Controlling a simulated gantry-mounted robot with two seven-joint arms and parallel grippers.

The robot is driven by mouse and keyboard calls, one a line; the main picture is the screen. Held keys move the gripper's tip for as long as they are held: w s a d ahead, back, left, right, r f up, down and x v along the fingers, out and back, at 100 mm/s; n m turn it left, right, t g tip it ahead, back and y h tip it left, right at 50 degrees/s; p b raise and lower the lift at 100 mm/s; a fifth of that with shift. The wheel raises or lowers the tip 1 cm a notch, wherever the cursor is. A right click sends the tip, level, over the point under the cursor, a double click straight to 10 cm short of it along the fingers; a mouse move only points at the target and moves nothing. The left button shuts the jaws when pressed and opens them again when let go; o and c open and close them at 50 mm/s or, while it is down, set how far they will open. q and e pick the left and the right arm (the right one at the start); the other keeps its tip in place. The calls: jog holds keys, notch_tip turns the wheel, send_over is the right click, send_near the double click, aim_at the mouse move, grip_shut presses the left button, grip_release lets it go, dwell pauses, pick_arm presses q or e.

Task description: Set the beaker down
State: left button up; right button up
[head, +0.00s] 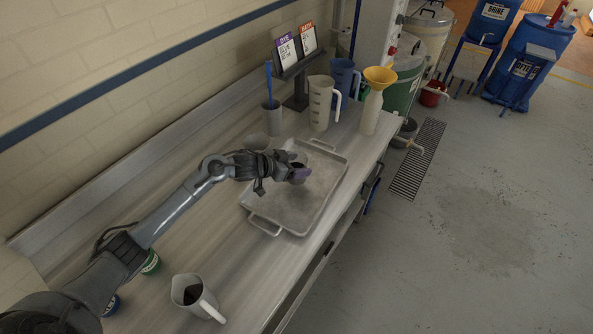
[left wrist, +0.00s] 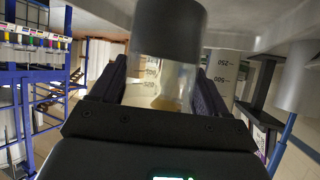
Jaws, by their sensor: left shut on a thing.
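My left gripper (head: 291,169) is shut on the beaker (head: 299,175), a small clear vessel with a dark part. In the left wrist view the beaker (left wrist: 168,65) stands between the two fingers, and that picture looks upside down. In the head view the gripper and beaker are over the grey metal tray (head: 311,202) on the bench. Whether the beaker's base touches the tray cannot be told. The gripper hides part of the beaker. My right gripper is not in view.
Behind the tray stand a white graduated jug (head: 320,103), a blue jug (head: 343,76), a bottle with a yellow funnel (head: 373,108), a grey cup (head: 271,119) and a sign stand (head: 297,92). A white jug with dark contents (head: 196,297) stands nearer. The tray's near part is bare.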

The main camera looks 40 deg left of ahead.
pick_arm(q)
jog(key=shift+f, duration=1.45)
jog(key=shift+f, duration=0.2)
jog(key=o, duration=1.2)
jog(key=shift+c, duration=0.2)
jog(key=shift+r, duration=0.2)
jog(key=shift+s+r, duration=0.15)
jog(key=shift+s, duration=0.1)
jog(key=p+v, duration=0.1)
jog(key=v, duration=1)
jog(key=shift+s, duration=0.2)
jog(key=shift+a, duration=0.1)
